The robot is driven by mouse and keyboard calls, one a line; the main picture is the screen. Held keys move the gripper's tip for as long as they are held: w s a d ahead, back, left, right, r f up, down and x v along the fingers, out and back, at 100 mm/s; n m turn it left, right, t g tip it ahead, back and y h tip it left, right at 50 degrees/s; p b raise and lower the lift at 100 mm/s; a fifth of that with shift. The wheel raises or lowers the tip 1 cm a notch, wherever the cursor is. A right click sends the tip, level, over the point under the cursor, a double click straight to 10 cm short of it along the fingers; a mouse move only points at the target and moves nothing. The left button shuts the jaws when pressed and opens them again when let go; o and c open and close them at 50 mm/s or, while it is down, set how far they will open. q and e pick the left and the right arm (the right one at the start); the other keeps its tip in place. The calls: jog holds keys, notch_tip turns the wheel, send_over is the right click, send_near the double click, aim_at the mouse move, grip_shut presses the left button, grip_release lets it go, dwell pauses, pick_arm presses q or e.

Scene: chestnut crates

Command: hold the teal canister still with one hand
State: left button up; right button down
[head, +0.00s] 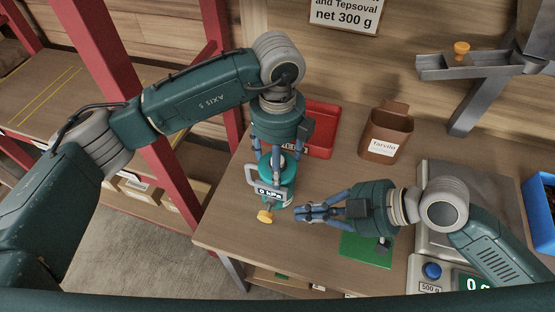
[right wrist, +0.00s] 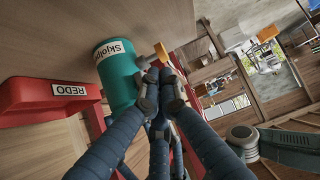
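In the right wrist view, the canister (right wrist: 118,72) with a white label and the knob (right wrist: 161,52) lie just beyond my fingertips (right wrist: 160,90).
A red tray (head: 322,130) lies behind the canister. A brown container (head: 386,133) labelled Tarvilo stands at the back. A green mat (head: 366,250) lies under my right gripper, and a scale (head: 431,240) is at the right. A red post (head: 150,130) rises at the left.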

aim_at(268, 211)
jog(key=a+f+m+t+y, duration=0.1)
jog(key=a+m, duration=0.1)
jog(key=a, duration=0.1)
jog(key=s+a+f+m+t+y, duration=0.1)
jog(key=a+f+m+t, duration=0.1)
jog(key=a, duration=0.1)
jog(key=s+a+f+m+t, duration=0.1)
jog(key=a+f+m, duration=0.1)
jog(key=a+m, duration=0.1)
jog(key=shift+s+a+f+t+y, duration=0.15)
jog(key=shift+a+f+t+y, duration=0.15)
jog(key=shift+a+y, duration=0.15)
jog(key=s+m+t, duration=0.1)
jog(key=a+f+m+t, duration=0.1)
jog(key=s+a+m+t+h, duration=0.1)
jog(key=shift+s+f+m, duration=0.35)
jog(key=shift+m, duration=0.05)
jog(key=s+m+t+h, duration=0.1)
jog(key=s+m, duration=0.1)
jog(key=s+m+t+h, duration=0.1)
jog(key=s+h, duration=0.1)
jog(key=s+m+t+h, duration=0.1)
jog(key=s+m, duration=0.1)
jog(key=shift+a+f+m+t, duration=0.15)
jog(key=shift+a+m+t, duration=0.15)
jog(key=shift+a+t, duration=0.1)
jog(key=shift+w, duration=0.1)
